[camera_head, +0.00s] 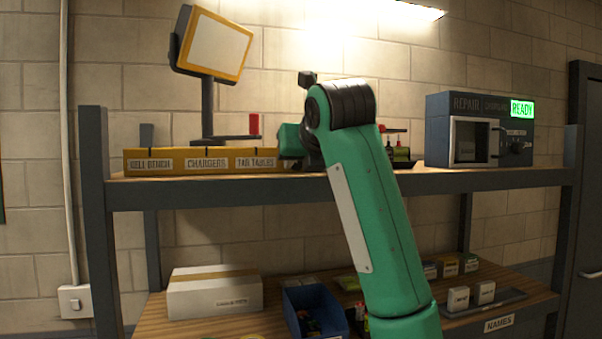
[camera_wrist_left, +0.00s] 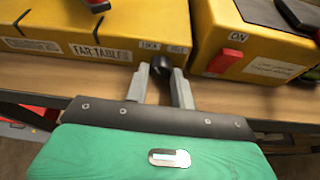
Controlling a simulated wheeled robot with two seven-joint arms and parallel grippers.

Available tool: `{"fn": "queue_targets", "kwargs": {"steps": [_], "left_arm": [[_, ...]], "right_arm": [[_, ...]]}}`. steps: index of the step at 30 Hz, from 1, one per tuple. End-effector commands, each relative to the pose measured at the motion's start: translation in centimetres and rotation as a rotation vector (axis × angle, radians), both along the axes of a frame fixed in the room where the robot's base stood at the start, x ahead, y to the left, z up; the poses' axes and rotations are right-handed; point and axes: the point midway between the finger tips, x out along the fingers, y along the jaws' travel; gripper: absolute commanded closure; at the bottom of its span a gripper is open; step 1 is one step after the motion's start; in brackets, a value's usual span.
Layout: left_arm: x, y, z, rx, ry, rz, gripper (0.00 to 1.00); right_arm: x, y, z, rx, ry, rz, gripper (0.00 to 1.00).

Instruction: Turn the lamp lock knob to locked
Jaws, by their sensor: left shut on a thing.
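The black lock knob (camera_wrist_left: 161,63) sticks out from the front of the long yellow box (camera_wrist_left: 95,30), just below a small label that reads LOCK. My left gripper (camera_wrist_left: 160,76) has one grey finger on each side of the knob and is shut on it. Which way the knob is turned cannot be told. In the head view the yellow box (camera_head: 190,164) stands on the upper shelf below the yellow-framed lamp (camera_head: 213,44). My green arm and wrist hide the knob and the fingertips there. My right gripper is out of view.
A second yellow box (camera_wrist_left: 255,50) with a red ON switch stands close to the right of the knob. A grey-blue cabinet (camera_head: 465,145) with a green READY sign is farther right on the upper shelf (camera_head: 490,178). The lower shelf holds a white box (camera_head: 214,290) and a blue bin (camera_head: 300,299).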

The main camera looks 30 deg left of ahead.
Motion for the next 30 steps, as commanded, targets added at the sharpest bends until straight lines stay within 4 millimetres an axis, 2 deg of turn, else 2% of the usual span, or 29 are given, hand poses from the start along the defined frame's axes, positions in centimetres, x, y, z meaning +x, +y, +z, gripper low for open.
{"fn": "queue_targets", "kwargs": {"steps": [1, 6, 20, 21, 22, 30], "left_arm": [[-0.1, 0.0, -0.5, -0.03, -0.041, -0.001, 0.98], [-0.2, 0.1, -0.3, -0.12, -0.145, 0.0, 0.98], [-0.2, 0.1, 0.0, -0.163, -0.191, 0.0, 0.98], [-0.2, 0.1, 0.0, -0.162, -0.192, 0.0, 0.69], [-0.2, 0.1, 0.0, -0.162, -0.192, 0.0, 0.66], [-0.2, 0.1, 0.0, -0.161, -0.191, 0.001, 0.66]], "right_arm": [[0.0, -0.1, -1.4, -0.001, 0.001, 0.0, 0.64], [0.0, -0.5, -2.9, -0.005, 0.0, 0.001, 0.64], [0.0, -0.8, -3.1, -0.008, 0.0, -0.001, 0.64], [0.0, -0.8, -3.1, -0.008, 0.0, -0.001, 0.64], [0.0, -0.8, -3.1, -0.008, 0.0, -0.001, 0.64], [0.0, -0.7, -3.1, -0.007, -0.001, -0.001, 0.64]]}}
